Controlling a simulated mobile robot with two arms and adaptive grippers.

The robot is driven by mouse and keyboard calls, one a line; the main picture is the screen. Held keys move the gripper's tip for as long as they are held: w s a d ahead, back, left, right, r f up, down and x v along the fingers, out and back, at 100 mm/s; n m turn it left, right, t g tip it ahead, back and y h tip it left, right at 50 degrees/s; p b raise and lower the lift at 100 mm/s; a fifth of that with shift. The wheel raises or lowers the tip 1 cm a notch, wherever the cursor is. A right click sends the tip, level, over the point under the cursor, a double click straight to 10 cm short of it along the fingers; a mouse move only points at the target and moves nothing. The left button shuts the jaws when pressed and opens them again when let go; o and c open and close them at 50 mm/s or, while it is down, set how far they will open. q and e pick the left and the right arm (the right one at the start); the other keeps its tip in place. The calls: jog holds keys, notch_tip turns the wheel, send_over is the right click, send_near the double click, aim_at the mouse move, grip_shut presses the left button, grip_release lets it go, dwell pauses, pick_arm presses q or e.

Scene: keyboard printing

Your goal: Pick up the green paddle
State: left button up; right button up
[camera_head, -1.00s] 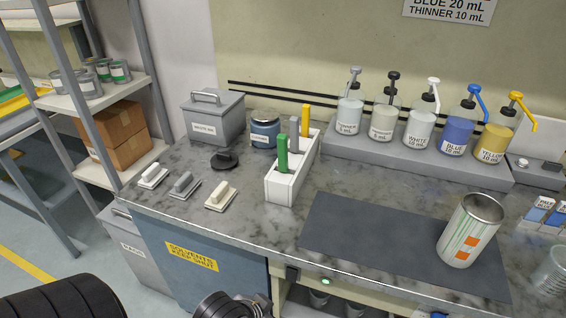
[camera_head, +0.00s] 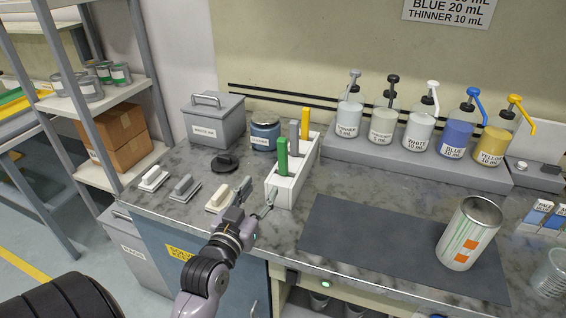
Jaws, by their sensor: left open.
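The green paddle (camera_head: 283,156) stands upright in the front slot of a white holder (camera_head: 286,193) on the counter. A grey paddle (camera_head: 294,133) and a yellow paddle (camera_head: 305,121) stand behind it in the same holder. My left gripper (camera_head: 257,195) is open and empty, just in front and to the left of the holder, below the top of the green paddle. One finger is close to the holder's front; I cannot tell if it touches. The green paddle's lower end is hidden in the holder. My right gripper is not in view.
Beige, grey and white scrapers (camera_head: 183,187) lie left of the gripper. A black round lid (camera_head: 224,163), a blue jar (camera_head: 265,134) and a grey waste bin (camera_head: 214,118) stand behind. A dark mat (camera_head: 350,240) with a can (camera_head: 470,233) lies right. Pump bottles line the back.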

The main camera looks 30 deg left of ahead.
aim_at(281, 160)
pick_arm(q)
jog(key=p+x, duration=0.1)
jog(key=x, duration=0.8)
jog(key=shift+w+p, duration=0.4)
jog(key=x, duration=0.1)
jog(key=p+x, duration=0.1)
jog(key=x, duration=0.2)
jog(key=shift+w+d+p, duration=0.2)
jog(key=shift+w+p, duration=0.1)
jog(key=shift+w, duration=0.05)
jog(key=shift+w+a, duration=0.1)
jog(key=shift+w, duration=0.25)
jog(key=shift+s, duration=0.1)
jog(key=shift+c, duration=0.5)
grip_shut()
